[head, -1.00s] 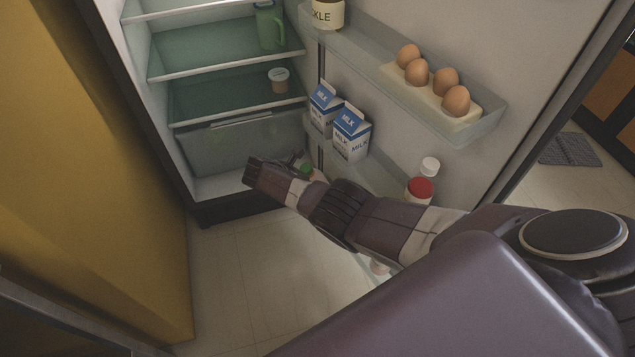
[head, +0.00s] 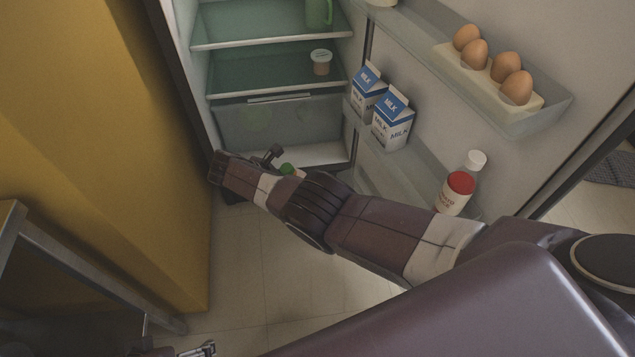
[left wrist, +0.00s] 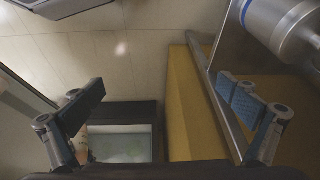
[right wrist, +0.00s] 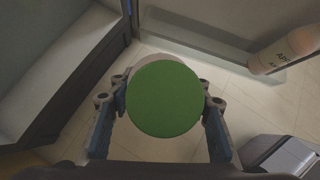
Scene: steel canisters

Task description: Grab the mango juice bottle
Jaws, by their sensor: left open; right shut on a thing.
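A bottle with a round green cap (right wrist: 165,98) is between the fingers of my right gripper (right wrist: 163,108), which is shut on it. Its label is hidden, so I cannot read whether it says mango. In the head view the green cap (head: 287,169) shows just beyond my right forearm, in front of the fridge's lower opening. My left gripper (left wrist: 165,108) is open and empty; a small part of it shows at the bottom edge of the head view (head: 200,349).
The open fridge door holds milk cartons (head: 392,120), a red-labelled bottle (head: 455,193) and eggs (head: 503,70). A yellow panel (head: 110,130) stands at left. Floor (head: 240,270) is clear.

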